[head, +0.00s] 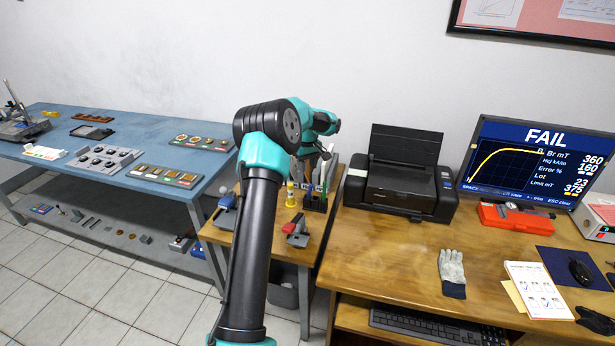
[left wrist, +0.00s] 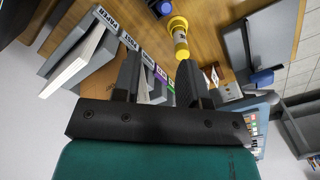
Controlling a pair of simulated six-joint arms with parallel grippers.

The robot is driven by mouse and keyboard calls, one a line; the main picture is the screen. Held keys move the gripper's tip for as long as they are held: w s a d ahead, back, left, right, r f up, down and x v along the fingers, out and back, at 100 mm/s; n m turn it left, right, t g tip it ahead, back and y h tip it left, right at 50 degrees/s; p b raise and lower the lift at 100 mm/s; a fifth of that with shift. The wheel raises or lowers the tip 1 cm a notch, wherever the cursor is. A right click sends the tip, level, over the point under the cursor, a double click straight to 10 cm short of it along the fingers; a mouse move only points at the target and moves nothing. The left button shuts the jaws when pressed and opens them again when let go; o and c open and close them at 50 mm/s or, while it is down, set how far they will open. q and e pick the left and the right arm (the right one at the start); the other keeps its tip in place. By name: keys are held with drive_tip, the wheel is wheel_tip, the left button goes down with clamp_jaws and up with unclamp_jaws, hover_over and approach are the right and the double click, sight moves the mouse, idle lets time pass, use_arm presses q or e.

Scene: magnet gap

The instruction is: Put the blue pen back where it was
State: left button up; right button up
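My left gripper (left wrist: 160,65) is open in the left wrist view, its two dark fingers apart with nothing clearly held between them. Beyond the fingers is a row of grey labelled slots (left wrist: 125,40), with purple and green labels showing in the gap. In the head view my left arm reaches over the small wooden side table, and the fingertips are hard to make out there. A black holder (head: 315,202) with upright items stands below the wrist. I cannot identify the blue pen for sure in either view. My right gripper is not in view.
A yellow ringed piece (left wrist: 180,40) stands close to the right finger; it also shows in the head view (head: 291,195). A red-and-grey tool (head: 298,230) is nearer the front. A black printer (head: 400,175) stands to the right. A glove (head: 452,272) lies on the desk.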

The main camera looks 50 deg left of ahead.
use_arm(q)
drive_tip(key=shift+r, duration=1.5)
drive_tip(key=shift+d+f, duration=0.1)
